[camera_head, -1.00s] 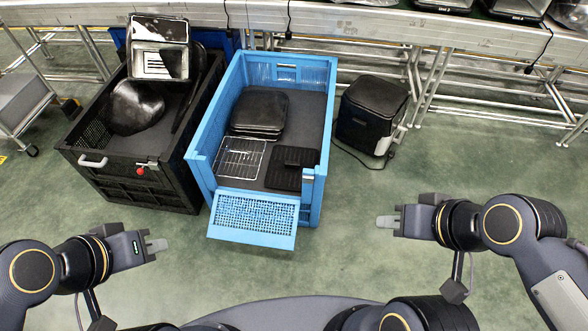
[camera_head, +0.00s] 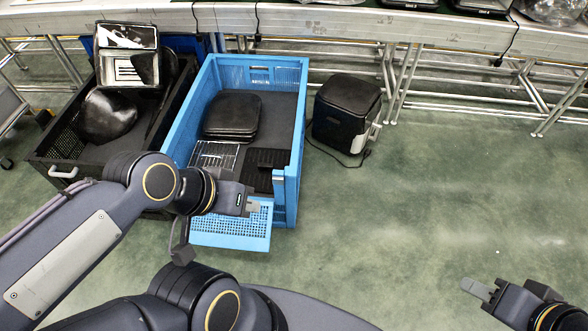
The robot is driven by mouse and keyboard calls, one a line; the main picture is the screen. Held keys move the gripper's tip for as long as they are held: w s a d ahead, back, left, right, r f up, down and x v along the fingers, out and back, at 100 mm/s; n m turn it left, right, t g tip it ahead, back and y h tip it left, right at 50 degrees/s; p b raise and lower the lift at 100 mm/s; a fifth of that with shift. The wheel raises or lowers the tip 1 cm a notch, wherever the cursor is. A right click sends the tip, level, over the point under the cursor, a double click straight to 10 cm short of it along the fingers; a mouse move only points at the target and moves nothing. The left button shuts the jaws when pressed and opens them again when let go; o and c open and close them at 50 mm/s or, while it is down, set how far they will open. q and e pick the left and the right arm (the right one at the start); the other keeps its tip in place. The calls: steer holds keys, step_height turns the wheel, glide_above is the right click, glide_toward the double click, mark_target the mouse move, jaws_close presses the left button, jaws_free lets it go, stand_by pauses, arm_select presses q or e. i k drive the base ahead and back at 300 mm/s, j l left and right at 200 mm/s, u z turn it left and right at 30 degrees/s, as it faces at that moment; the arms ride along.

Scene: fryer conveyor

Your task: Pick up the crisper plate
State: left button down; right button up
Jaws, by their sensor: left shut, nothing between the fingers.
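A flat black ribbed plate (camera_head: 262,168), which looks like the crisper plate, lies in the front right of the blue crate (camera_head: 291,150). A wire rack (camera_head: 213,156) lies to its left and a stack of black trays (camera_head: 232,116) behind it. My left gripper (camera_head: 254,207) is shut and empty over the crate's front, on the near side of the ribbed plate and apart from it. My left arm hides part of the crate's front left. My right gripper (camera_head: 478,289) is at the lower right over the floor, away from the crate; its finger gap cannot be made out.
A black crate (camera_head: 75,163) with a dark pan (camera_head: 108,115) and metal tray (camera_head: 128,38) stands left of the blue crate. A black fryer body (camera_head: 346,113) stands on the floor to the right. A conveyor (camera_head: 340,22) runs behind. The right floor is clear.

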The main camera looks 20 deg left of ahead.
mark_target(266, 168)
steer(key=i+l+z, duration=0.4)
steer(key=i+l, duration=0.5)
steer(key=i+u, duration=0.45)
steer(key=u, duration=0.25)
steer(key=i+l+u, duration=0.2)
steer(key=u, duration=0.15)
steer(key=i+u, duration=0.1)
steer(key=u, duration=0.3)
steer(key=i+u, duration=0.15)
steer(key=u, duration=0.3)
steer(key=i+u, duration=0.1)
steer(key=u, duration=0.3)
steer(key=i+l+u, duration=0.1)
steer(key=u, duration=0.35)
steer(key=i+l+u, duration=0.1)
steer(key=u, duration=0.3)
steer(key=l+u, duration=0.2)
steer(key=u, duration=0.25)
steer(key=i+l+u, duration=0.15)
steer(key=u, duration=0.2)
steer(key=i+l+u, duration=0.1)
steer(key=l+u, duration=0.2)
steer(key=i+l+u, duration=0.1)
steer(key=l+u, duration=0.25)
